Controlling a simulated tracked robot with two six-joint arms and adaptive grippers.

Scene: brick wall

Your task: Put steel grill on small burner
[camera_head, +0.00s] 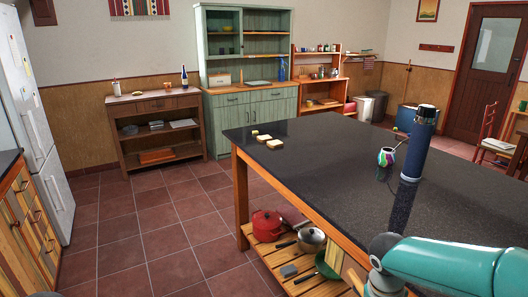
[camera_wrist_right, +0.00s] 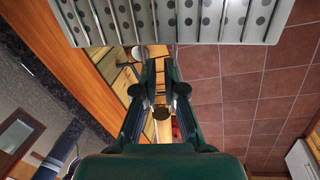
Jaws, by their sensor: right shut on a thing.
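The steel grill (camera_wrist_right: 200,20) is a grey metal plate with rows of round holes and raised ribs. It fills the top of the right wrist view, cut off by the picture's upper edge. In the head view only my teal right arm shows at the lower right, and neither the grill nor the gripper is visible there. The small burner is not visible in either view. My left gripper is not in view.
A dark-topped island (camera_head: 330,160) carries bread slices (camera_head: 268,140), a colourful mug (camera_head: 386,157) and a tall blue bottle (camera_head: 418,145). A red pot (camera_head: 272,225) and pans sit on its lower shelf. Open tiled floor (camera_head: 170,230) lies left of it.

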